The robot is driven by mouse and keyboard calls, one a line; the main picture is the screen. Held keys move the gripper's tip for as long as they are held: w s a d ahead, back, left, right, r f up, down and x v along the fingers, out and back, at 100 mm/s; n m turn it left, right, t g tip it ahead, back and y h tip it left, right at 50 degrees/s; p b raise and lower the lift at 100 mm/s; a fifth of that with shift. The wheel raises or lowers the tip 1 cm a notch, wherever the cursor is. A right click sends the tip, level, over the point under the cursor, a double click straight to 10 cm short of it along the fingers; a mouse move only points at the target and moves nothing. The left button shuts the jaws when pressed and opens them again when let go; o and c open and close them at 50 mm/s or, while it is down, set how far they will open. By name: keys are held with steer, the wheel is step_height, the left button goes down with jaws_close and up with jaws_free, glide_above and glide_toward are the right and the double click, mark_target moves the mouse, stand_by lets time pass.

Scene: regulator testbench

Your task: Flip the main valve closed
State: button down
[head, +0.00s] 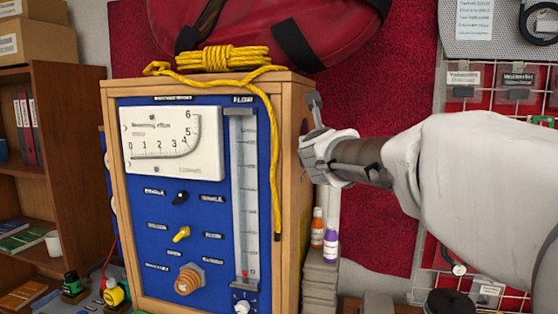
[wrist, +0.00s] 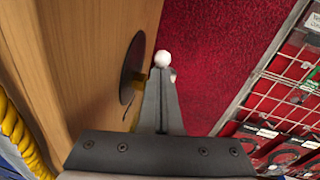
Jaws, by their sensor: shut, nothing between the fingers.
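A dark round disc (wrist: 132,68) sits on the wooden right side of the testbench. A small white ball (wrist: 162,58) shows beside it, with a bit of yellow between; these look like a side valve and its handle, and the handle's stem is mostly hidden by my fingers. My gripper (wrist: 161,78) is shut and empty, its tips right at the ball in the picture; I cannot tell whether they touch. In the head view my gripper (head: 315,110) is beside the testbench's upper right side, hiding most of the disc (head: 303,127).
The blue front panel (head: 215,225) carries a gauge, a tall flow tube and several knobs. Yellow rope (head: 222,58) lies on top and hangs down the front right. Two small bottles (head: 331,243) stand below my gripper. A wire rack (head: 500,110) hangs at right.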

steer(key=shift+w+d+r, duration=0.25)
steer(key=shift+w+r, duration=0.4)
steer(key=shift+w, duration=0.05)
steer(key=shift+w+d+r, duration=0.2)
steer(key=shift+w+r, duration=0.45)
steer(key=shift+d+r, duration=0.1)
steer(key=shift+r, duration=0.1)
steer(key=shift+f, duration=0.1)
